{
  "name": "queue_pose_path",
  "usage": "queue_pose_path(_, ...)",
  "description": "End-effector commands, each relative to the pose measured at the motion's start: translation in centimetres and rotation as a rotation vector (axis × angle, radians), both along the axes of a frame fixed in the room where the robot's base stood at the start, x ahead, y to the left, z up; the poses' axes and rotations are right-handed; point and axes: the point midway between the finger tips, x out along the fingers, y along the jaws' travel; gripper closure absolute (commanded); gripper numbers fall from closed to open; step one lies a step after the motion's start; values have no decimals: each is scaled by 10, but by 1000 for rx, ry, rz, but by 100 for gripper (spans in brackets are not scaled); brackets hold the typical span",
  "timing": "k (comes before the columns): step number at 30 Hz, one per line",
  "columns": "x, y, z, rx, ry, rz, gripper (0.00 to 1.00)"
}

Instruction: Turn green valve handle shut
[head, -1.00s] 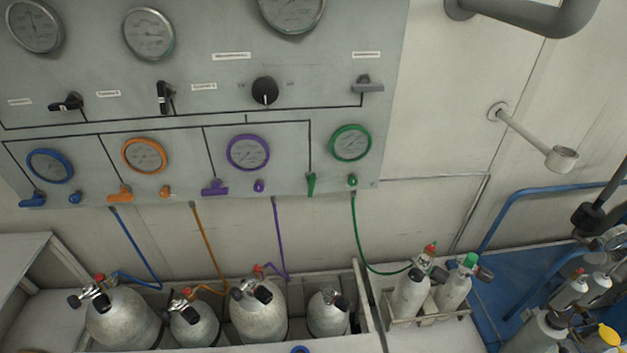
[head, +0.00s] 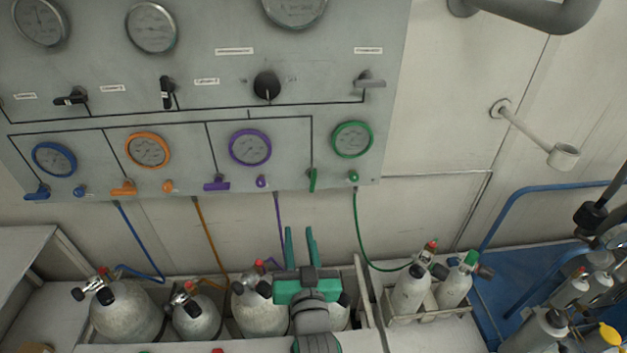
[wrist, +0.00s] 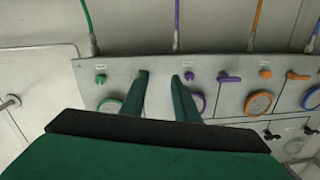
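The green valve handle (head: 313,180) is on the lower right of the grey panel, at the foot of a black line, pointing up and down. The green-ringed gauge (head: 352,139) and a small green knob (head: 353,176) are to its right. My gripper (head: 300,232) is open and empty, its two green fingers pointing up, below the handle in the head view and apart from it. In the wrist view the fingers (wrist: 163,76) reach towards the panel, which appears upside down. The green handle cannot be made out there; the left finger probably covers it.
A purple handle (head: 216,184), an orange handle (head: 123,188) and a blue handle (head: 37,192) lie sideways along the panel's lower edge. A green hose (head: 357,225) hangs right of my gripper. Grey cylinders (head: 125,312) stand below. The wall between panel and cylinders is mostly clear.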

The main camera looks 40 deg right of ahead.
Motion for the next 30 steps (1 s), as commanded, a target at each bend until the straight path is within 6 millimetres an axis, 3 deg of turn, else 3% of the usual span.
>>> queue_pose_path(3, 3, -28, 31, -16, -15, -32, 72)
queue_pose_path(9, 2, -50, 55, -26, -18, -57, 72)
queue_pose_path(16, 16, -62, 58, -25, -17, -60, 72)
queue_pose_path(30, 81, -101, 58, -26, -16, -60, 72)
